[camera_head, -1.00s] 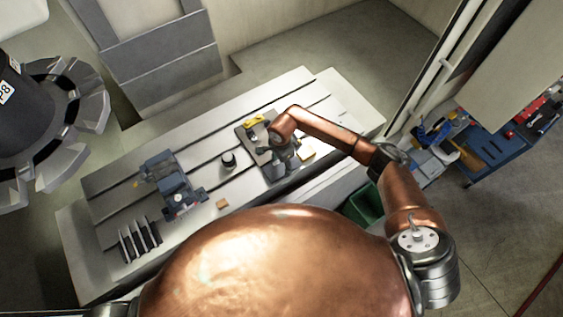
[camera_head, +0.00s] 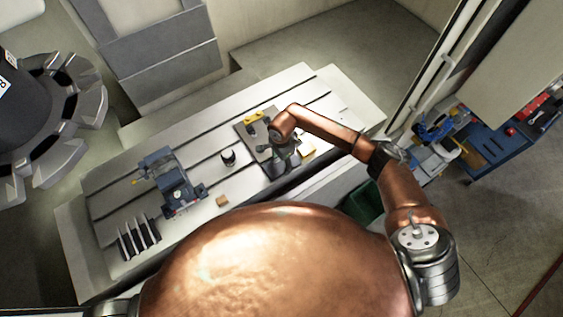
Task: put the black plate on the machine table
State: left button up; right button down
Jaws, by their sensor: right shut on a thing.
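The machine table (camera_head: 206,150) is a pale slotted bed running from lower left to upper right. A dark flat plate (camera_head: 246,131) lies on or just over its right half, partly covered by my right arm and gripper. My right gripper (camera_head: 282,164) points down at the plate and is shut on it; the fingertips are small and mostly hidden. I cannot tell whether the plate touches the table. My left gripper is not in view.
A blue-grey vise (camera_head: 172,182) stands on the table's left half. A small dark cylinder (camera_head: 228,158), a wooden block (camera_head: 222,200) and a rack of dark plates (camera_head: 138,238) are on the table. A yellow item (camera_head: 254,117) sits by the plate. A tool changer (camera_head: 60,110) is at left.

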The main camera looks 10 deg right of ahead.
aim_at(282, 164)
jog(key=shift+f, duration=0.2)
jog(key=c, duration=0.6)
grip_release()
notch_tip(282, 164, up, 12)
